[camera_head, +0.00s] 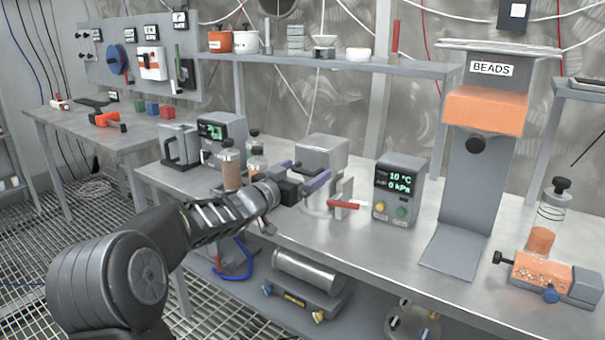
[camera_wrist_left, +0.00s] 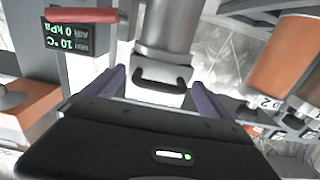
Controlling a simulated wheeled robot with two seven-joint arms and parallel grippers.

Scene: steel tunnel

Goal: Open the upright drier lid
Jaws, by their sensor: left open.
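The upright drier (camera_head: 321,155) stands on the steel bench, a grey cylinder with a boxy grey top that sits on it and looks closed. In the left wrist view, which is upside down, its grey body (camera_wrist_left: 166,28) carries a dark loop handle (camera_wrist_left: 162,84) on the lid side. My left gripper (camera_head: 304,180) is open, its purple fingers pointing at the drier's front. In the wrist view the fingers of the left gripper (camera_wrist_left: 160,92) lie either side of the handle; contact cannot be told. The right gripper is not in view.
A red-handled part (camera_head: 345,205) juts out just right of the gripper, close to the fingers. A control box (camera_head: 400,190) reading 10 °C and 0 kPa stands further right. A shelf (camera_head: 340,63) runs behind.

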